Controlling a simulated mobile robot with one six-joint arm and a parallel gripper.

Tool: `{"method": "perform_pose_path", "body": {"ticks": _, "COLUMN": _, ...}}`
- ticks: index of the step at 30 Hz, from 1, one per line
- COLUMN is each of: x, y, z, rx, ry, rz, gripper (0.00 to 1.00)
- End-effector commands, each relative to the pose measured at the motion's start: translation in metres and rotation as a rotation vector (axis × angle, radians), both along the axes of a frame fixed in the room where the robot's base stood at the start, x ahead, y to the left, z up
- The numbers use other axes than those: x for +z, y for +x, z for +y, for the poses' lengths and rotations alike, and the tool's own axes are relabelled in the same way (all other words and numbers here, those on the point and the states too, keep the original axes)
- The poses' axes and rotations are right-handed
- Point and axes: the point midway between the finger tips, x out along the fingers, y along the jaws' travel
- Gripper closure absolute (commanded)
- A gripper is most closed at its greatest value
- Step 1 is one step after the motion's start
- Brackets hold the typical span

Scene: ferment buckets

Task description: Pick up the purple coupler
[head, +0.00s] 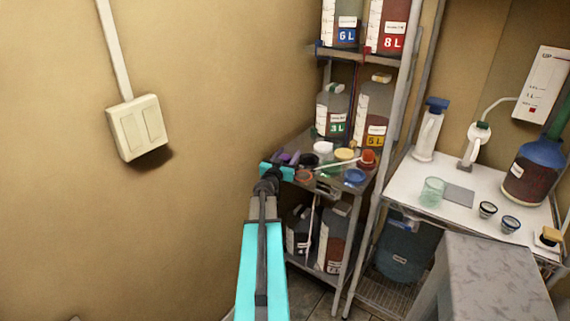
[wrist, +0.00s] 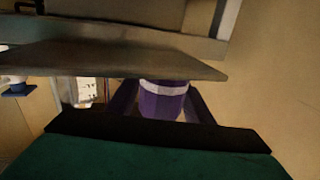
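The purple coupler (wrist: 163,104) has a pale band near its top in the wrist view and shows between the two dark fingers of my gripper (wrist: 162,98). The fingers stand apart, one on each side of it, with small gaps visible beside its lower part. I cannot tell whether the fingertips touch it. In the head view my gripper (head: 277,172) is at the left front edge of the rack's middle shelf (head: 325,185). Small purple items (head: 294,158) show just behind it there, partly hidden.
The shelf also holds a white lid (head: 323,147), a yellow lid (head: 345,154), a red piece (head: 368,158) and a blue lid (head: 355,177). Large bottles stand behind. The wall (head: 200,230) is close on the left. A white bench (head: 410,190) stands right.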

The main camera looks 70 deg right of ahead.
Motion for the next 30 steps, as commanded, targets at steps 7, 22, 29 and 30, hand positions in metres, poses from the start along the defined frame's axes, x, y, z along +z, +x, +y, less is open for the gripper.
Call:
{"method": "perform_pose_path", "body": {"ticks": 7, "x": 0.0, "y": 0.0, "z": 0.0, "rx": 0.0, "ry": 0.0, "rz": 0.0, "gripper": 0.89}}
{"method": "perform_pose_path", "body": {"ticks": 22, "x": 0.008, "y": 0.002, "z": 0.001, "rx": 0.002, "ry": 0.0, "rz": 0.0, "gripper": 0.88}}
{"method": "perform_pose_path", "body": {"ticks": 29, "x": 0.021, "y": 0.003, "z": 0.002, "rx": 0.004, "ry": 0.0, "rz": 0.001, "gripper": 0.88}}
{"method": "perform_pose_path", "body": {"ticks": 30, "x": 0.024, "y": 0.004, "z": 0.002, "rx": 0.004, "ry": 0.0, "rz": 0.001, "gripper": 0.88}}
